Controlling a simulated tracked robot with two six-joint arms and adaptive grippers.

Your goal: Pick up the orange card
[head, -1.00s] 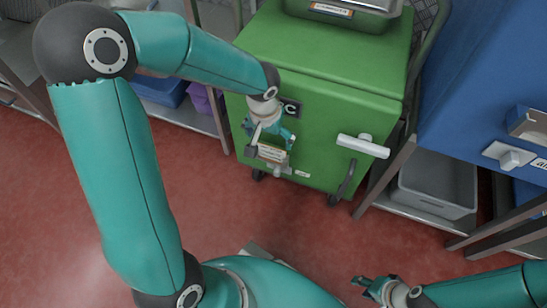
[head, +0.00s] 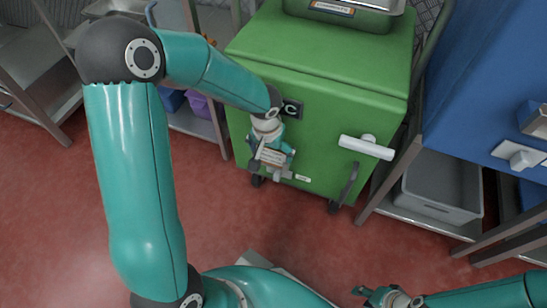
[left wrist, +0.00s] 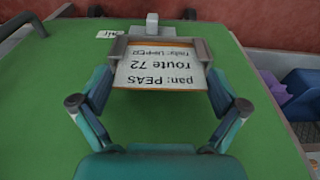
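The orange card (left wrist: 160,68) has a white printed face with an orange lower edge in the left wrist view. Its upside-down text reads "pan: PEAS", "route 72" and "rails: UPPER". It is at the front of the green cabinet and also shows in the head view (head: 272,157). My left gripper (left wrist: 160,58) is at the card, with its fingers spread to either side of it. Whether the fingertips touch the card's edges is hard to tell. My right gripper (head: 378,294) is far from the card, low in the head view; its fingers are too small to judge.
The green cabinet (head: 320,110) has a white handle (head: 366,147), a dark plate marked C (head: 291,109) and castors. A metal pan (head: 350,12) sits on top. A blue cabinet (head: 490,80) and grey bin (head: 440,190) stand right. Red floor is open in front.

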